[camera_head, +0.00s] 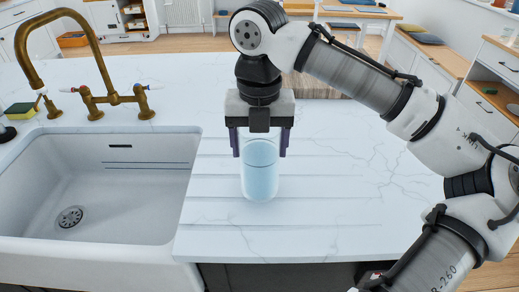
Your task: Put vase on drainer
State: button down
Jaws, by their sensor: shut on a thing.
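The vase (260,178) is a light blue, see-through cylinder. It is upright over the grooved drainer area (215,215) of the white marble counter, right of the sink. My gripper (260,143) is above the vase, pointing down, with its two dark fingers on either side of the rim, shut on it. I cannot tell for sure whether the vase's base touches the drainer.
A white sink (140,205) is at the left, with a brass faucet (105,100) behind it. A sponge (20,111) lies at the far left. A wooden board (318,86) is behind my arm. The counter right of the vase is clear.

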jog(key=shift+f, duration=1)
jog(key=shift+c, duration=1)
grip_release()
jog(key=shift+f, duration=0.1)
notch_tip(320, 180, up, 12)
jog(key=shift+r, duration=0.2)
jog(key=shift+s+f, duration=0.1)
